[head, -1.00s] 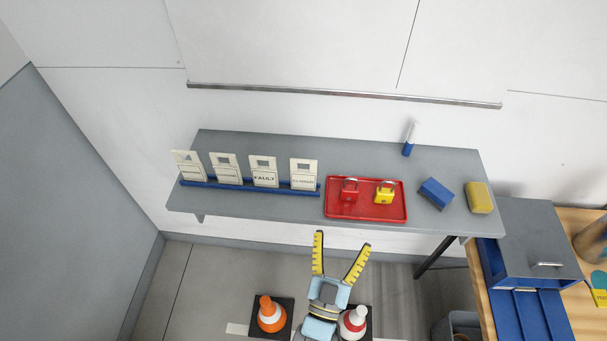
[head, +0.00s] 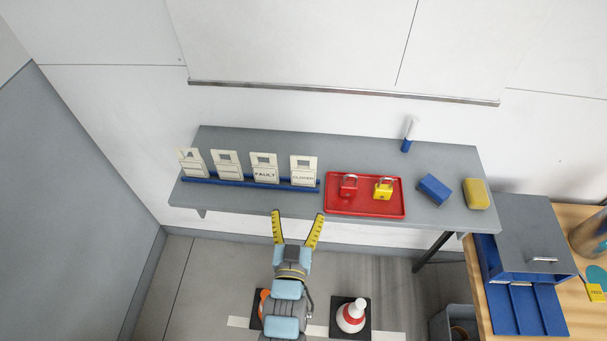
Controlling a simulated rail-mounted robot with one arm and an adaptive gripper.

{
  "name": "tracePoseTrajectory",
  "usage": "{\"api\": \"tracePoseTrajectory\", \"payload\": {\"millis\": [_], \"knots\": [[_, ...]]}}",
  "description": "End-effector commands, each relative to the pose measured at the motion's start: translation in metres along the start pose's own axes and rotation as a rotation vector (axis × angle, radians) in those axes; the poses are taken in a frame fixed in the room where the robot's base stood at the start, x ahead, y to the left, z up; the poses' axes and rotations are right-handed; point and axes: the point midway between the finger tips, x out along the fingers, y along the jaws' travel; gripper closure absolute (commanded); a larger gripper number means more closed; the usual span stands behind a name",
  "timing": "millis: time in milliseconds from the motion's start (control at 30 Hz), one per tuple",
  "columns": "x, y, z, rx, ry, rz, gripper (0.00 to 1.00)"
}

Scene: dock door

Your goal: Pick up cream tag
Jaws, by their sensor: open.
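Several cream tags stand upright in a row in a blue rack (head: 200,182) on the left part of the grey shelf. The leftmost tag (head: 191,163) leans a little. Beside it is a second tag (head: 227,165), then a tag reading "FAULT" (head: 264,174), then a rightmost tag (head: 303,176) whose word is too small to read surely. My gripper (head: 298,229) is open and empty, its yellow fingers pointing up toward the shelf. In the picture it is below the shelf's front edge, under the two right-hand tags, and apart from them.
The grey shelf (head: 360,157) also holds a red tray (head: 365,207) with a red padlock (head: 348,187) and a yellow padlock (head: 383,189), a marker (head: 407,137), a blue block (head: 434,189) and a yellow sponge (head: 477,194).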

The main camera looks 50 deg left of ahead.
Motion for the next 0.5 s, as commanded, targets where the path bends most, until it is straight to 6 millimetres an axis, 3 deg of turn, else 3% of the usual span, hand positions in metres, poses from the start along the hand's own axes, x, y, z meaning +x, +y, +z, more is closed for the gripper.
{"api": "tracePoseTrajectory", "payload": {"millis": [500], "knots": [[0.058, 0.000, -0.001, 0.001, 0.002, 0.000, 0.15]]}}
